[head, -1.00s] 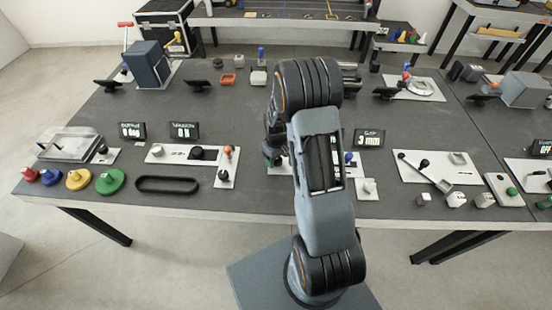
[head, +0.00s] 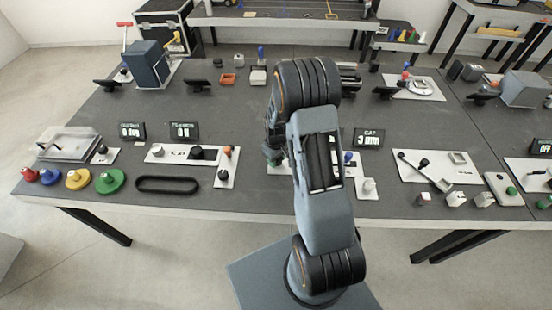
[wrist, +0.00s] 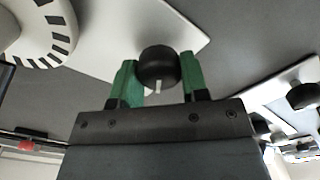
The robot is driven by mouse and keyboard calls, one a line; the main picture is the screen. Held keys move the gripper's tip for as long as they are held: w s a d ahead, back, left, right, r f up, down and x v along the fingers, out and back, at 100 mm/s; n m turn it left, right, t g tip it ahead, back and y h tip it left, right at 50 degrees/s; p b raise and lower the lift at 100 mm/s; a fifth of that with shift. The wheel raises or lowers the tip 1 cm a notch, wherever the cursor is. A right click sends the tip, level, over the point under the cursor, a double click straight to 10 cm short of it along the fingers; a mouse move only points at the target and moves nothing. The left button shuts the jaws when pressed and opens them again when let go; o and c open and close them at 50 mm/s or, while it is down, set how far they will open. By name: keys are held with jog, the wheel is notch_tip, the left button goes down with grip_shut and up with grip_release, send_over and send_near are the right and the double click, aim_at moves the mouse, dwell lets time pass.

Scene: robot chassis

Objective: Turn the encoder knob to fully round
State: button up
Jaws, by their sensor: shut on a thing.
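A black round knob (wrist: 158,66) with a white mark on its side shows in the wrist view. My gripper (wrist: 160,76) has its green fingers on either side of the knob and is shut on it. In the head view my gripper (head: 272,157) is low over a white panel (head: 278,169) at the bench's front, left of my arm. My arm hides the knob and most of that panel there. A small display (head: 131,130) at the left reads 0 deg; its label is too small to read surely.
A white dial with black stripes (wrist: 40,40) lies beside the knob at the wrist view's upper left. Displays reading 0 N (head: 184,131) and 3 mm (head: 368,138) stand behind panels. A panel with a black knob (head: 197,153) lies left of my gripper.

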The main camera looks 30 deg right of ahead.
jog(key=shift+f+m+b, duration=0.1)
jog(key=shift+m+b, duration=0.6)
jog(key=shift+m, duration=0.6)
jog(key=shift+d+m+b, duration=0.1)
jog(key=shift+m+b, duration=0.5)
jog(key=shift+m, duration=1.1)
jog(key=o, duration=0.9)
jog(key=shift+o, duration=0.2)
notch_tip(320, 180, up, 14)
